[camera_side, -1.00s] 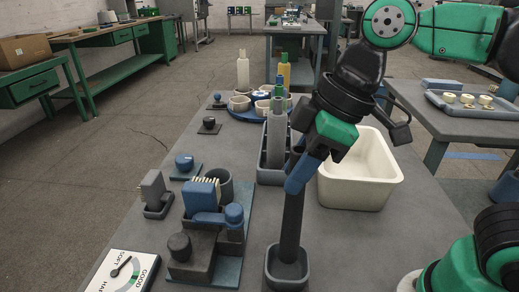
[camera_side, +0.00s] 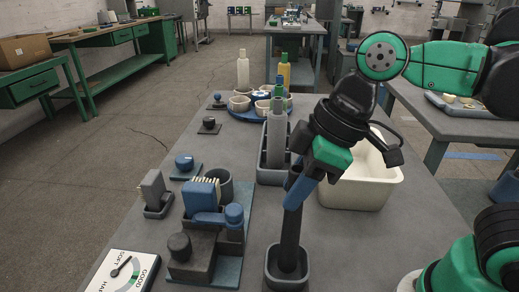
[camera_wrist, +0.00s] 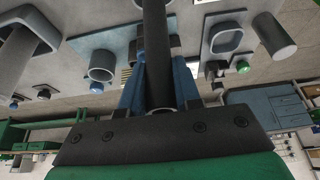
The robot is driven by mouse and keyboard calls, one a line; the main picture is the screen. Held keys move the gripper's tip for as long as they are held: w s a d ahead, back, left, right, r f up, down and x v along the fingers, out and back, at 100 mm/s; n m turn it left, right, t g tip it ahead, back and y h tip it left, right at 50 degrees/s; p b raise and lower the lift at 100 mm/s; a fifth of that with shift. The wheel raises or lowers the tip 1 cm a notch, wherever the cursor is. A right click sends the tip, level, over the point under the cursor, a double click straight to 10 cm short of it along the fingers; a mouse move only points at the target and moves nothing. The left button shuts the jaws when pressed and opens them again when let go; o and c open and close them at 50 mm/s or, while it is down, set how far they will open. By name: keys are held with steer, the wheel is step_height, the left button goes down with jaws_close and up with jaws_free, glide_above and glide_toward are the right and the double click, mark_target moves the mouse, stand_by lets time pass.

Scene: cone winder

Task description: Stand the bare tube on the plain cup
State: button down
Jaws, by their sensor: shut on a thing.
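The bare tube is dark and upright (camera_side: 290,238), in the front middle of the side view. My gripper (camera_side: 294,193) is shut on its upper part, its blue fingers on either side. The tube's lower end is inside a grey square cup (camera_side: 269,275) on the table; whether it rests on the cup's floor is hidden. In the wrist view the tube (camera_wrist: 156,50) runs up from between my fingers (camera_wrist: 160,95) and out of the top edge. I cannot tell for sure whether this square cup is the plain cup.
A gauge card (camera_side: 125,272) lies front left. Behind stand a tube rack (camera_side: 272,172) and a cream bin (camera_side: 362,190). The table right of the square cup is clear.

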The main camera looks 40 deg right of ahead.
steer(key=shift+f, duration=0.95)
stand_by(0.3)
steer(key=shift+f, duration=0.3)
steer(key=c, duration=0.5)
jaws_free()
steer(key=shift+c, duration=0.2)
steer(key=shift+r, duration=0.1)
steer(key=shift+v, duration=2.7)
